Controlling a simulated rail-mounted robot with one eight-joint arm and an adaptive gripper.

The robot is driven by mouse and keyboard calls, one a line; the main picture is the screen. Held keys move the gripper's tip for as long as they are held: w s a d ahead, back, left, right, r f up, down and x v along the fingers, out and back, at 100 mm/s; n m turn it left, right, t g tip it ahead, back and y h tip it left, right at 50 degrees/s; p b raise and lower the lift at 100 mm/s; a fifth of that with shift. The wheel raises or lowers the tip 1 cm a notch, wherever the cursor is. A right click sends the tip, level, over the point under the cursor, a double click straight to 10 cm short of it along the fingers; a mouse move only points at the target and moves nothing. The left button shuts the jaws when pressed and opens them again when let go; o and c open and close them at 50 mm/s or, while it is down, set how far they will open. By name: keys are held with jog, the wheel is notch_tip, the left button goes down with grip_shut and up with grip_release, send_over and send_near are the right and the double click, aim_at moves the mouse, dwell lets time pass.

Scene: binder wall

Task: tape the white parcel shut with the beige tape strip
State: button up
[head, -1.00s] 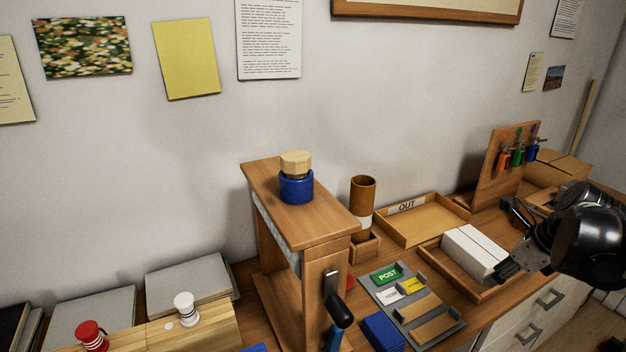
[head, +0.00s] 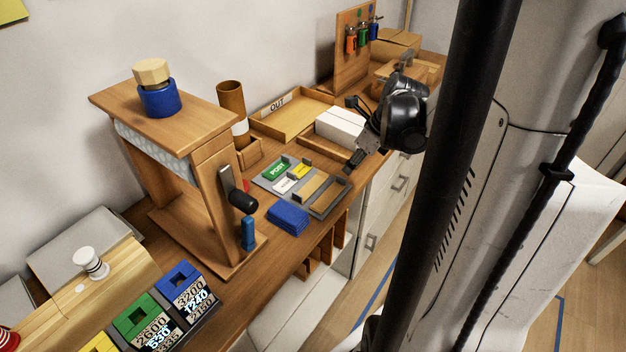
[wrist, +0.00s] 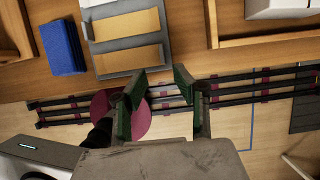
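The white parcel (head: 340,126) sits in a shallow wooden tray (head: 333,150); its edge also shows at the top right of the wrist view (wrist: 272,8). Two beige strips lie side by side on a grey holder (head: 271,187): one beige strip (head: 309,187) and another beige strip (head: 328,196). In the wrist view they are an upper strip (wrist: 122,25) and a lower strip (wrist: 128,60). My gripper (wrist: 161,80) is open and empty, its fingers spread apart. In the head view my gripper (head: 354,161) is beside the tray's front right side, near the desk's front edge.
A green POST label (head: 277,171) shares the grey holder. Blue cards (head: 288,218) lie in front of it. A wooden press (head: 165,170) stands left. An OUT tray (head: 290,115) is behind. The floor is visible below the gripper.

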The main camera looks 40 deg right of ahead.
aim_at(329, 194)
jog(key=shift+w+b+x, duration=0.2)
jog(key=shift+b+x, duration=0.1)
jog(key=shift+x, duration=3.55)
jog(key=shift+d, duration=0.15)
jog(key=shift+r, duration=0.1)
grip_shut()
